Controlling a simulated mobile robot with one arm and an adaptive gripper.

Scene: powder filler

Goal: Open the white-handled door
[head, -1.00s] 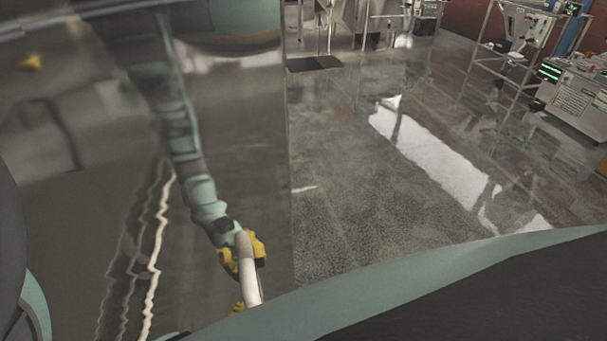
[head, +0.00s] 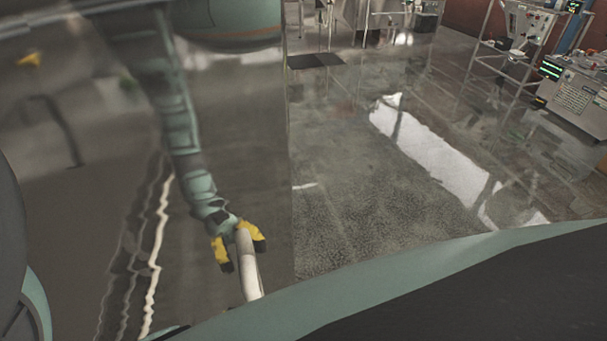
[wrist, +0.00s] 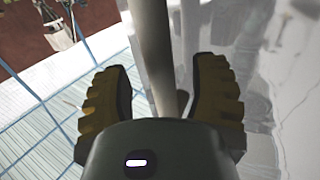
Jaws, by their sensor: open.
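The door (head: 120,220) is a glossy, mirror-like panel filling the left of the head view. Its pale handle bar (head: 249,268) stands near the panel's right edge, with its lower end hidden by my own arm. A mirrored arm and spread yellow fingers show in the panel around the handle's top. In the wrist view, my gripper (wrist: 160,78) is open, its yellow-and-black fingers apart. The handle (wrist: 152,45) runs lengthwise between them, with a gap visible on each side. The glossy door surface (wrist: 275,95) lies to the right there.
Open, shiny floor (head: 370,180) lies right of the door edge. Metal frames (head: 510,50) and a machine with green lights (head: 575,85) stand at the far right. A dark mat (head: 315,61) lies at the back. My own arm crosses the lower right.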

